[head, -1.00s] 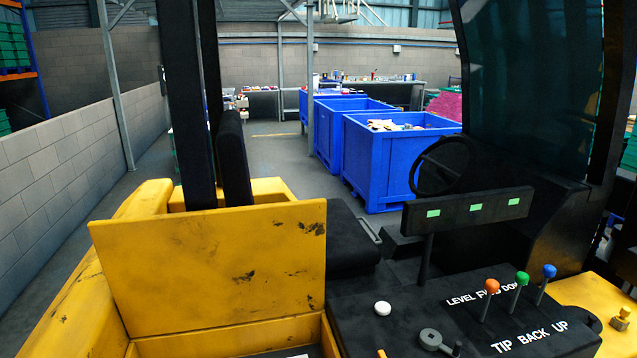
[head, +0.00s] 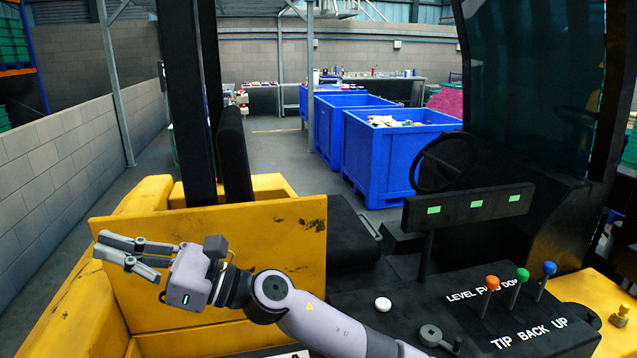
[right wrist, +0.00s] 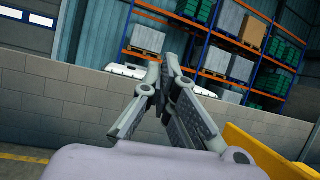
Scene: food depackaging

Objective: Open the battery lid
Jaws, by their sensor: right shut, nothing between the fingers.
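The battery lid, a scuffed yellow panel (head: 275,237), stands upright at left centre in the head view. Below it is a yellow-framed opening, mostly out of the picture. My right gripper (head: 98,245) is shut and empty. It is in front of the lid in the picture, with its fingertips pointing left at the lid's left edge. I cannot tell whether they touch it. In the right wrist view the shut fingers (right wrist: 164,64) point away toward a block wall, and a yellow edge (right wrist: 265,152) shows at lower right. My left gripper is not in view.
A black console with coloured levers (head: 522,275) and a white knob (head: 383,304) lies to the right. A black seat (head: 345,235) and steering wheel (head: 446,163) are behind. Blue bins (head: 400,160) stand farther back. A low block wall (head: 60,180) runs along the left.

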